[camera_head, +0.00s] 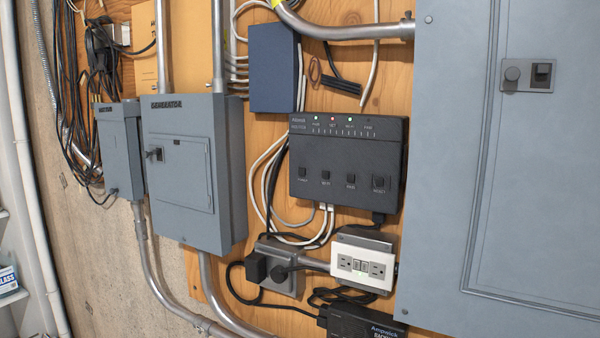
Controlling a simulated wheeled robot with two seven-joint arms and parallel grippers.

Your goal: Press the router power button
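The router (346,150) is a black box mounted on the wooden panel, right of the middle of the head view. Several small lights show along its top edge, green ones and a red one. A row of square black buttons runs along its lower front. The leftmost button (303,171) has a small label below it that seems to read "power". The button at the right end (379,184) is labelled "reset". Neither of my grippers is in view.
A grey generator box (195,190) and a smaller grey box (119,150) are left of the router. A large grey panel door (510,210) stands close on its right. A blue box (272,70) is above; a white outlet (362,266) and cables are below. The router's front is unobstructed.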

